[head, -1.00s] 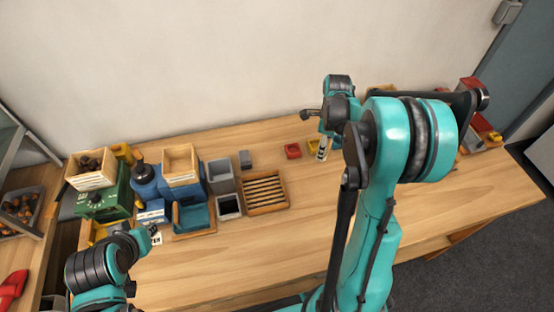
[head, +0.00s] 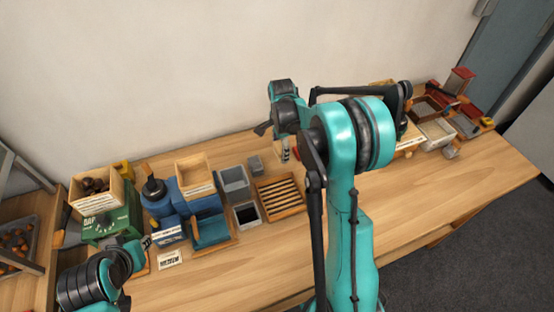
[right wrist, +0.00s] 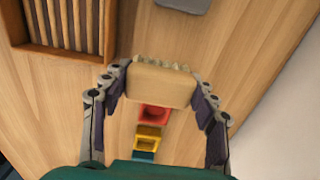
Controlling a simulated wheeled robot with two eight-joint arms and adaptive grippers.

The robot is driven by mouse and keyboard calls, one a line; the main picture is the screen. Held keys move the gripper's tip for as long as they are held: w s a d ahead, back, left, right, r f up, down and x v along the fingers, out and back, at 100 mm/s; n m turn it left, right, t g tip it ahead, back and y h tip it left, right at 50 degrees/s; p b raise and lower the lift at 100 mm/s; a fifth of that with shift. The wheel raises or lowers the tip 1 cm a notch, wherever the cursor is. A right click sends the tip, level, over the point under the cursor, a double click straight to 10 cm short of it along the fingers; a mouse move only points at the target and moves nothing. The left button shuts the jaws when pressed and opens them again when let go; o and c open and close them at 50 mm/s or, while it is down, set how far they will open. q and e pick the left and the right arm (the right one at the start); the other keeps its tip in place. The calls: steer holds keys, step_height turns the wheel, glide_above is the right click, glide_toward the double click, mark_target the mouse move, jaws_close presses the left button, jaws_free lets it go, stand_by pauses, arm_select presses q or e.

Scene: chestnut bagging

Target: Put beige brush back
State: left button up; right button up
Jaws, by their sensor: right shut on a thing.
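The beige brush (right wrist: 160,85), a blocky body with short pale bristles along its far edge, is between the fingers of my right gripper (right wrist: 158,92) in the right wrist view. The gripper is shut on it and holds it above the wooden table. In the head view the right arm hides much of this gripper (head: 285,152), and I cannot make out the brush there. Small red (right wrist: 154,115), yellow (right wrist: 148,138) and blue (right wrist: 143,155) holders stand in a row below the brush in the wrist view. My left gripper (head: 141,247) is at lower left; its fingers are unclear.
A slatted wooden tray (head: 283,214) stands left of the right gripper; its frame (right wrist: 72,53) also shows in the wrist view. A small grey block (head: 255,164) is behind it. Boxes and a green container (head: 122,222) crowd the left. The table's front right (head: 440,200) is clear.

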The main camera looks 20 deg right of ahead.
mark_target(278, 163)
steer(key=shift+w+a+f, duration=0.4)
steer(key=shift+w+f, duration=0.05)
steer(key=shift+f+b, duration=0.75)
steer(key=shift+f, duration=1.25)
steer(key=o, duration=1.2)
steer(key=shift+f, duration=0.1)
steer(key=shift+o, duration=0.2)
